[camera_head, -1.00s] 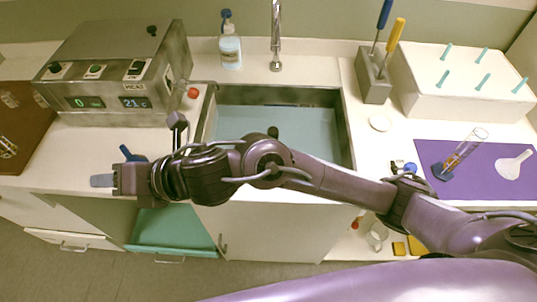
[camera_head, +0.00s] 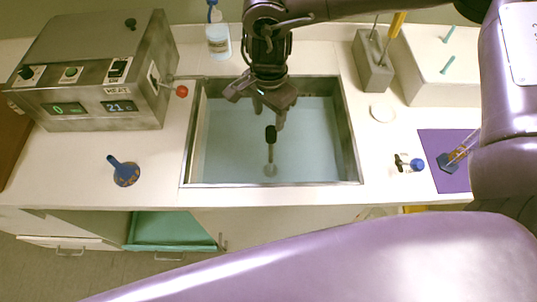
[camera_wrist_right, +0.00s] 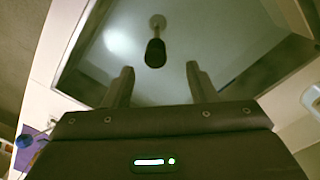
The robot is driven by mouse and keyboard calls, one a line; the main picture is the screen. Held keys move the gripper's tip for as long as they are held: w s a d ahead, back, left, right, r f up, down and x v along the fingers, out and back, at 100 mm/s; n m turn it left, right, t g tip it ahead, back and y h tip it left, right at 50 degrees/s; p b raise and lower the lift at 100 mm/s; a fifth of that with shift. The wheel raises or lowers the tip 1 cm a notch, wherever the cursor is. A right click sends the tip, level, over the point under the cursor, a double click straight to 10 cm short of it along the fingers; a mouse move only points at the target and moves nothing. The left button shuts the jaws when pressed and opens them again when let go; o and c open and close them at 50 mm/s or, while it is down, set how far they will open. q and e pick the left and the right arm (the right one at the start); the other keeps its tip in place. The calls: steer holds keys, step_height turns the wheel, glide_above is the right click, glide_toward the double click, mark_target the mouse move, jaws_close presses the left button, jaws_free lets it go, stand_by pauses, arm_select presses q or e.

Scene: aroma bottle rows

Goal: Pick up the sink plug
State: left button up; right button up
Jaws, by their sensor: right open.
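The sink plug (camera_head: 270,140) stands in the sink (camera_head: 222,150), with a dark knob on a thin stem above a pale round base. The sink's inside looks pale blue. My right gripper (camera_head: 268,112) hangs over the sink, pointing down, just above the plug's knob in the head view. In the right wrist view, the plug (camera_wrist_right: 155,50) shows ahead of the gap between the two spread fingers (camera_wrist_right: 158,82), and nothing is between them. The right gripper is open and apart from the plug. My left gripper is not seen.
A heater box (camera_head: 95,80) with a red knob stands left of the sink. A blue-handled item (camera_head: 124,172) lies on the counter. A soap bottle (camera_head: 217,38) and a grey tool block (camera_head: 373,62) stand behind. A purple mat (camera_head: 450,175) lies right.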

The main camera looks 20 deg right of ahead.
mark_target(271, 129)
steer(key=f+p, duration=0.1)
steer(key=f, duration=0.1)
steer(key=f+p, duration=0.1)
steer(key=f, duration=0.1)
steer(key=f+p, duration=0.1)
steer(key=f, duration=0.2)
steer(key=shift+s+d, duration=0.25)
steer(key=shift+s, duration=0.05)
steer(key=shift+f, duration=0.25)
steer(key=c, duration=1.1)
steer(key=shift+w+r, duration=0.1)
steer(key=shift+r, duration=0.45)
step_height(271, 129, up, 19)
steer(key=b, duration=0.3)
steer(key=shift+b, duration=0.4)
